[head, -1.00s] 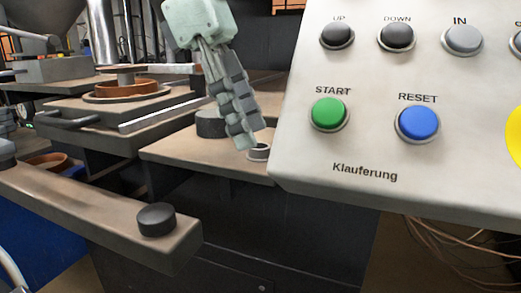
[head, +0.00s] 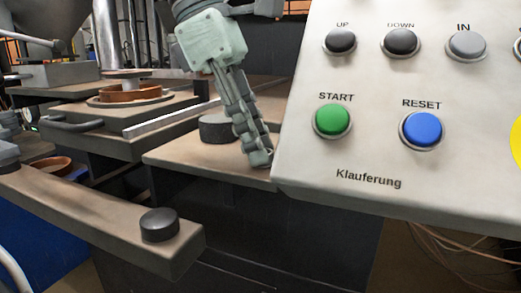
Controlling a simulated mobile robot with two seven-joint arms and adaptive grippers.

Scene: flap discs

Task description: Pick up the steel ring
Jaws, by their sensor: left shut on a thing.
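My left gripper (head: 260,157) points down at the right end of the brown work surface (head: 190,158), close to the lower left edge of the control panel. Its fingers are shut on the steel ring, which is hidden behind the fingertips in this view. Whether the ring still touches the surface cannot be seen. My right gripper is not in view.
The white control panel (head: 368,181) with several buttons fills the right side, very near the left fingers. A dark round block (head: 214,129) stands just left of them. A brown bar with a black knob (head: 159,225) lies at front left.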

